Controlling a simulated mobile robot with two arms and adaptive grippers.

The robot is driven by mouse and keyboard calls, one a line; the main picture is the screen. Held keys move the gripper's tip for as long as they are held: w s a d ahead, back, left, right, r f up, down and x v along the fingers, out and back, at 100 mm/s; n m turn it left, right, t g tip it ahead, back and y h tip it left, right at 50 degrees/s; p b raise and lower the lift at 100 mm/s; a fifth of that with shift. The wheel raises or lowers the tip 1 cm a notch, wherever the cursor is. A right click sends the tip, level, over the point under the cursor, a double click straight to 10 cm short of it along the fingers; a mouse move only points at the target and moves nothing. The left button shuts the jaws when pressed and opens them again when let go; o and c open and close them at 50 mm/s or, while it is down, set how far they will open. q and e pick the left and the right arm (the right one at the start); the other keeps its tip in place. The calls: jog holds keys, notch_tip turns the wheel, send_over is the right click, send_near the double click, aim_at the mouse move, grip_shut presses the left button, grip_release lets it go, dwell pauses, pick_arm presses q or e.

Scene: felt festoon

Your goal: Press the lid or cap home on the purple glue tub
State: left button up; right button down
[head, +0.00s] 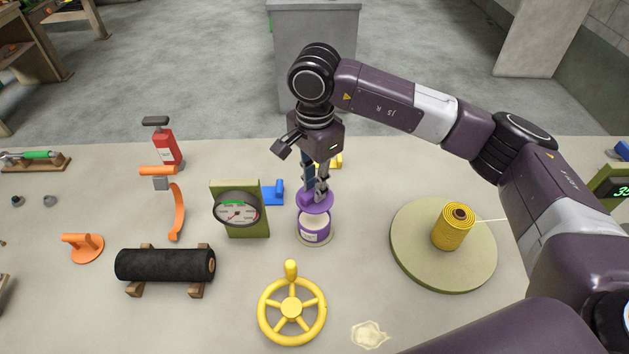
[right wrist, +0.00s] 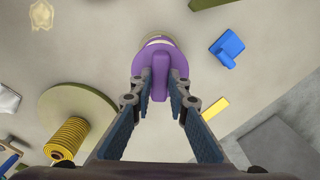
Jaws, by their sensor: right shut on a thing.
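The purple glue tub (head: 314,236) stands upright on the bench, with a white label and a pale open top in view. My right gripper (head: 318,190), pointing down, is shut on the upright grip of the purple lid (head: 316,206). The lid is over the back part of the tub's mouth, seemingly a little above it; the pale top shows in front. In the right wrist view the lid (right wrist: 159,56) has its ridge between the fingers and hides most of the tub. A pale strip of the tub shows past its edge. My left gripper is out of view.
A dial gauge on a green block (head: 239,225) and a blue part (head: 273,194) stand left of the tub. A yellow handwheel (head: 292,308) is in front. A round turntable (head: 415,255) with a yellow spool (head: 453,230) is at right. A black roller (head: 160,264) lies front left.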

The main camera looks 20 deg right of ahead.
notch_tip(320, 180, down, 2)
jog(key=shift+a+f+b, duration=0.1)
jog(key=shift+b, duration=0.25)
notch_tip(320, 180, down, 3)
jog(key=shift+r+b, duration=0.15)
jog(key=shift+b, duration=0.65)
jog(key=shift+f+b, duration=0.6)
jog(key=shift+b, duration=0.65)
dwell(0.4)
jog(key=shift+f+b, duration=0.15)
jog(key=shift+b, duration=0.65)
dwell(0.7)
dwell(0.3)
jog(key=c, duration=1.3)
grip_release()
jog(key=shift+r, duration=0.2)
